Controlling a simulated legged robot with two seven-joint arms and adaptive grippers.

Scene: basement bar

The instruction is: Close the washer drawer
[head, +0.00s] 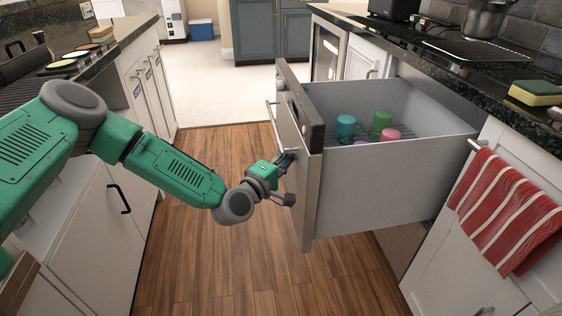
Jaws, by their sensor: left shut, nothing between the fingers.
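The washer drawer (400,185) is pulled well out from under the right-hand counter. Its steel front panel (311,200) faces left and carries a long bar handle (276,128). Several coloured cups (345,129) stand inside on a rack. My left gripper (287,158) is at the outer side of the front panel, close by the handle. It is shut with nothing in it. Its fingertips are partly hidden, and I cannot tell whether they touch the panel. My right gripper is not in view.
A red striped towel (507,212) hangs on the cabinet to the right of the drawer. A counter with a sponge (537,93) and a pot (486,18) runs above. White cabinets (95,235) stand on the left. The wooden floor (215,265) between is clear.

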